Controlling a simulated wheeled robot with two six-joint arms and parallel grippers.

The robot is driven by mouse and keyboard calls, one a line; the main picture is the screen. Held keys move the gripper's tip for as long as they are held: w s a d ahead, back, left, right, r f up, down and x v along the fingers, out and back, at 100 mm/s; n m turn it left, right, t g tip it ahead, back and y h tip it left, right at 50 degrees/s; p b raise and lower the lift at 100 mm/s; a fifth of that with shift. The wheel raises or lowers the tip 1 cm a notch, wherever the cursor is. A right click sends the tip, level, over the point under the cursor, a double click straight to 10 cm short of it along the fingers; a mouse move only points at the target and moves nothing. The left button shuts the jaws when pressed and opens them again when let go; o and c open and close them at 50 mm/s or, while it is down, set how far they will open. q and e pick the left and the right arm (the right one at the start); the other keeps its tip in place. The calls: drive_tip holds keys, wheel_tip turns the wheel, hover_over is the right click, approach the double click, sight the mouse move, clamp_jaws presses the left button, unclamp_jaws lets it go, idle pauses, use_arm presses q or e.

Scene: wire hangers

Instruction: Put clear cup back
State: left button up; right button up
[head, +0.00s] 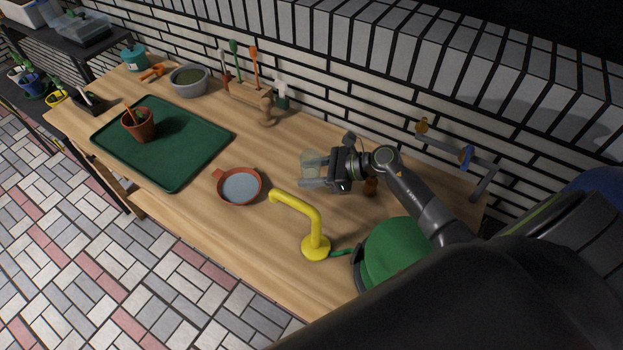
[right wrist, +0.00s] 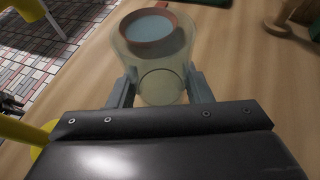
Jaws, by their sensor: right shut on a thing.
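The clear cup (right wrist: 157,68) is a see-through, faintly yellow-green cup between the fingers of my right gripper (right wrist: 160,92) in the right wrist view. In the head view the cup (head: 311,160) is faint beside my right gripper (head: 315,177), which is over the wooden table near the back wall. The gripper is shut on the cup. I cannot tell whether the cup touches the table. My left gripper does not show in the head view.
A terracotta dish with a blue-grey inside (head: 240,187) and a yellow tap (head: 313,225) stand in front. A green tray (head: 190,165) with a terracotta pot (head: 139,128) lies to the left. A wooden tool holder (head: 252,101) and spray bottle (head: 282,97) stand by the wall.

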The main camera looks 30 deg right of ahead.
drive_tip(key=shift+f, duration=1.6)
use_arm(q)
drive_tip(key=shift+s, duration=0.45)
use_arm(e)
drive_tip(key=shift+f, duration=0.2)
drive_tip(key=o, duration=1)
drive_tip(key=shift+r, duration=0.1)
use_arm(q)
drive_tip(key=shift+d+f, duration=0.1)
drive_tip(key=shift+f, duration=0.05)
